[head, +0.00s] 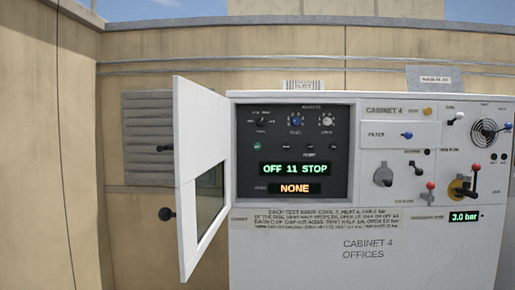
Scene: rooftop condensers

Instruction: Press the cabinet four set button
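Cabinet 4 (365,240) is a white unit marked "CABINET 4 OFFICES". Its white door (197,135) with a dark window stands open to the left. Behind it is a dark control panel (245,175) with several dials at the top. Below the dials is a row of small buttons, one of them green (257,146). The button labels are too small to read, so I cannot tell which is the set button. A green display (294,169) reads "OFF 11 STOP". An orange display (295,188) reads "NONE". Neither gripper is in view.
The open door's black handle (166,214) sticks out left. The panel front looks unobstructed.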

